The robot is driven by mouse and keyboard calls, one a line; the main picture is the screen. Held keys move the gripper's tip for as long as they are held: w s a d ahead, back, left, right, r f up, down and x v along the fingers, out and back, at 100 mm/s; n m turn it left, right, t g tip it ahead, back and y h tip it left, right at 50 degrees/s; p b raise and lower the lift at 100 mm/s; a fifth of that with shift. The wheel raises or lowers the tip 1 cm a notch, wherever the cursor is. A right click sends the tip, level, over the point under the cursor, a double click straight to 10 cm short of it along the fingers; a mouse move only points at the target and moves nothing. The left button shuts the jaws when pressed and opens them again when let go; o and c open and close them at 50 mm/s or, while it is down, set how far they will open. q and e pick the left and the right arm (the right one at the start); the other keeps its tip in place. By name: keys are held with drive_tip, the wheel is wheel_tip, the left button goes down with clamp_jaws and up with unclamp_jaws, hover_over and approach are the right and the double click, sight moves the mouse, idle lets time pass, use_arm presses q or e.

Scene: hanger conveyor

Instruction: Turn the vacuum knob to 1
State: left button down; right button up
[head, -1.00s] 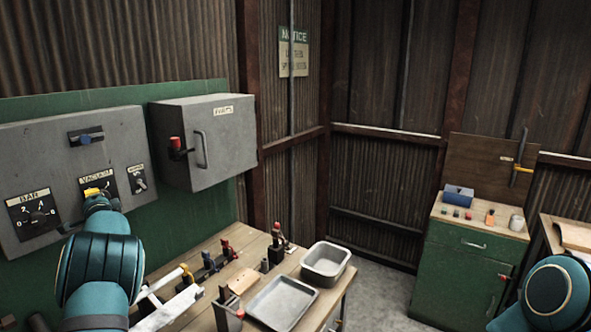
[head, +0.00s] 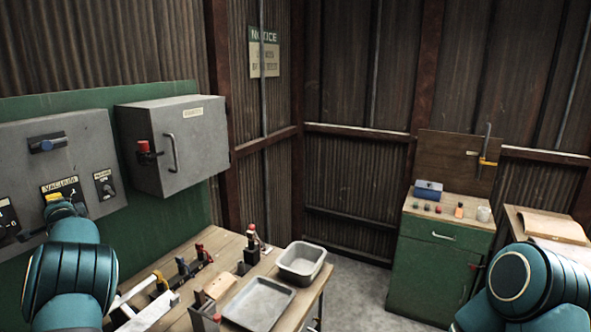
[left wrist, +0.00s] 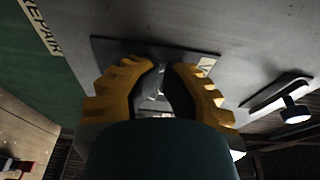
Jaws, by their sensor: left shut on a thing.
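The vacuum knob sits on a dark plate (head: 72,188) labelled VACUUM on the grey control panel (head: 85,130) at left. My left gripper (head: 54,199) is at this plate and hides the knob and most of its scale in the head view. In the left wrist view, the yellow fingers of my left gripper (left wrist: 160,75) close around the vacuum knob (left wrist: 152,86), which shows only as a dark and grey bit between them. I cannot read which number it points to. My right gripper is out of view; only my right arm shows at bottom right.
A smaller switch plate (head: 105,185) is right of the vacuum plate, and a blue-handled switch (head: 47,145) is above. A grey box (head: 185,150) with a red-knobbed lever juts out further right. A workbench with tools and metal trays (head: 258,303) lies below.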

use_arm(q)
drive_tip(key=shift+d+r, duration=0.15)
drive_tip(key=v, duration=0.2)
drive_tip(key=b+v, duration=0.1)
drive_tip(key=v, duration=0.2)
drive_tip(key=shift+w+d, duration=0.1)
drive_tip(key=shift+d, duration=0.55)
drive_tip(key=shift+b, duration=0.3)
wheel_tip(320, 180, down, 5)
drive_tip(key=w+d+n+y+b, duration=0.25)
drive_tip(key=n+b, duration=0.35)
drive_tip(key=n, duration=0.7)
drive_tip(key=w+a+p, duration=0.2)
drive_tip(key=a+p, duration=0.1)
drive_tip(key=a, duration=0.3)
drive_tip(key=shift+w+a+y, duration=0.25)
drive_tip(key=shift+a+y, duration=0.15)
drive_tip(key=shift+y, duration=0.05)
